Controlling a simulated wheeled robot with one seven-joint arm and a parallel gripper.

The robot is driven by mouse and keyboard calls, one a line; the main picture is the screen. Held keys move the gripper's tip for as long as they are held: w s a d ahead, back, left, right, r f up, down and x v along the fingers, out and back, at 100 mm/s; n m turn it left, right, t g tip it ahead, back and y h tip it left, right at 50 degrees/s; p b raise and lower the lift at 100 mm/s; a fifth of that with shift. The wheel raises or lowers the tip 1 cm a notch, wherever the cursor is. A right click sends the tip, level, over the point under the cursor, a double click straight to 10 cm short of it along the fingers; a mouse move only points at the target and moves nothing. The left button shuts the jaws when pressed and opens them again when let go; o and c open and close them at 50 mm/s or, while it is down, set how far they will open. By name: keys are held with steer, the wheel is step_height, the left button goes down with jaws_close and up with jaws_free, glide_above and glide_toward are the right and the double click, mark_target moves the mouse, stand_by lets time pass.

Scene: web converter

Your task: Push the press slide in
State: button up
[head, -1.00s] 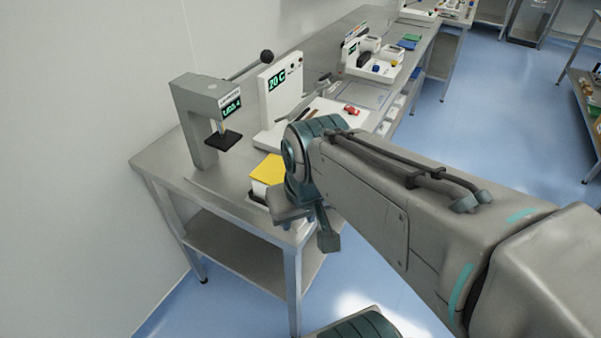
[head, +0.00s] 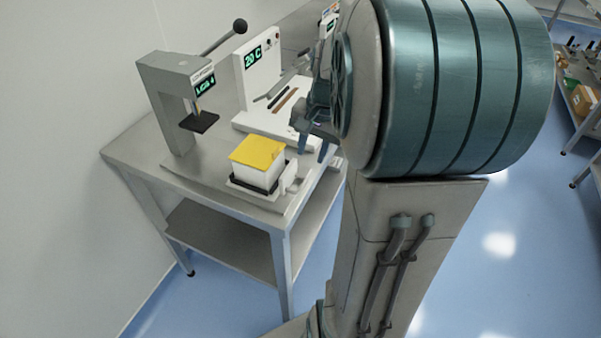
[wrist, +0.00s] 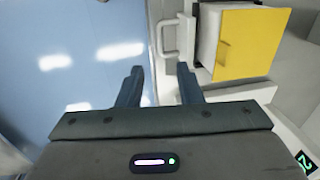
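The press (head: 172,75) is a grey frame with a green display, a dark pressing plate and a long lever, at the left of the bench. The press slide (head: 290,182) shows a white handle at its right end and a dark tray under a white box with a yellow lid (head: 258,152). The slide stands out in front of the plate, not under it. The handle also shows in the wrist view (wrist: 164,38), above and between the fingers. My gripper (head: 311,152) is open and empty, just beyond the handle, apart from it. Its fingers also show in the wrist view (wrist: 160,78).
A white instrument (head: 258,72) reading 20 C stands behind the slide, with dark tools on its white base close to my gripper. The steel bench (head: 125,150) has a front edge by the slide.

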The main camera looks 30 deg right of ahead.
mark_target(303, 184)
steer(key=f, duration=0.3)
steer(key=w+f, duration=0.1)
steer(key=f, duration=0.3)
steer(key=a+f, duration=0.1)
steer(key=f, duration=0.2)
steer(key=shift+w+f, duration=0.2)
jaws_close()
